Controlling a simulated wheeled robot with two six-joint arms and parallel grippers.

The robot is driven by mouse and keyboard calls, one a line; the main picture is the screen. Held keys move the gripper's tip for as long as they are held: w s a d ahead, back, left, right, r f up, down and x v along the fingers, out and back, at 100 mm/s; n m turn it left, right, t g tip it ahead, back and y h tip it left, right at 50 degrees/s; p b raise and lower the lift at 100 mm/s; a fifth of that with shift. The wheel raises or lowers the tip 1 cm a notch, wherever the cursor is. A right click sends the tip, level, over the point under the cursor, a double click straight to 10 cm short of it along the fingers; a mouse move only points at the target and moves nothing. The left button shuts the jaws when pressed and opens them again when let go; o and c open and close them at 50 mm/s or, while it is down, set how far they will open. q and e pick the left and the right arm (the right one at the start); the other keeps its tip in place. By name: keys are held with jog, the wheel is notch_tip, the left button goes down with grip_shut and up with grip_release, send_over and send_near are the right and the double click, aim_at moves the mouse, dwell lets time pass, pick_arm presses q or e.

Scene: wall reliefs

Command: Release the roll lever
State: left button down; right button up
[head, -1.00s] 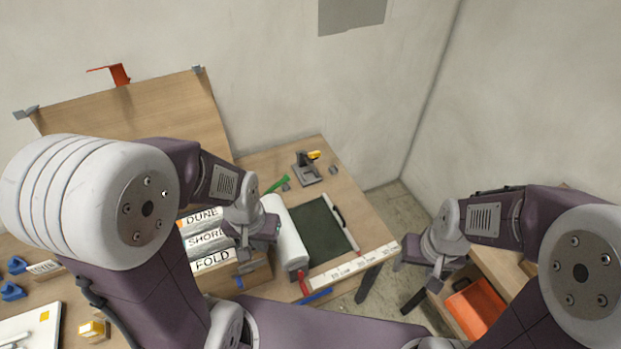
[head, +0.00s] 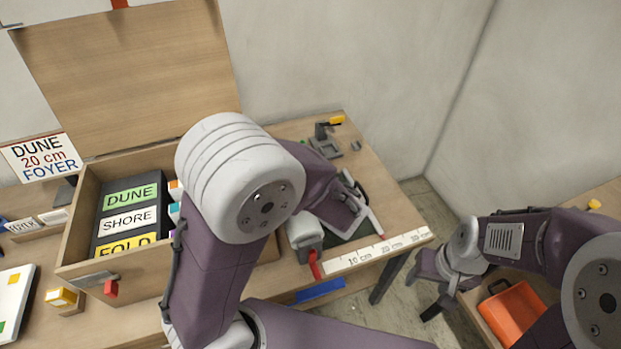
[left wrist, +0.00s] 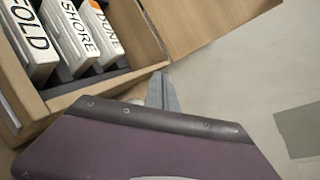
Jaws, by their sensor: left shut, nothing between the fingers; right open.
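A red lever (head: 315,264) hangs at the near end of the roll's pale grey end block (head: 305,232), at the table's front edge. The white roll itself is mostly hidden behind my left arm. My left arm reaches over the roll and the dark green board; its fingers are not clear in the head view. In the left wrist view my left gripper (left wrist: 163,92) is shut and empty beside the wooden box's corner. My right gripper (head: 424,295) is open and empty, away from the lever, right of the table's edge.
A wooden box (head: 75,230) with an open lid holds labelled blocks at the left. A white ruler strip (head: 375,252) runs along the front edge. A grey stand (head: 326,146) is at the back.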

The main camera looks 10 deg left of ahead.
pick_arm(q)
jog(key=d+f+m+t+h+b, duration=0.5)
jog(key=d+f+b, duration=0.3)
jog(key=d+f, duration=0.5)
jog(key=d+m, duration=0.1)
jog(key=d, duration=0.2)
jog(key=shift+w+d+m+b, duration=0.15)
jog(key=shift+d+m+b, duration=0.15)
jog(key=shift+d+b, duration=0.05)
pick_arm(e)
notch_tip(320, 180, down, 12)
pick_arm(q)
jog(key=shift+f, duration=0.1)
jog(key=shift+w+a, duration=0.1)
jog(key=b+x, duration=0.2)
jog(key=x, duration=1.7)
jog(key=shift+f+b, duration=0.1)
jog(key=shift+b, duration=0.25)
jog(key=a+r, duration=0.1)
jog(key=w+a+r, duration=0.1)
jog(key=a+r, duration=0.1)
pick_arm(e)
notch_tip(320, 180, down, 3)
jog(key=shift+d+r, duration=0.1)
jog(key=shift+r, duration=0.1)
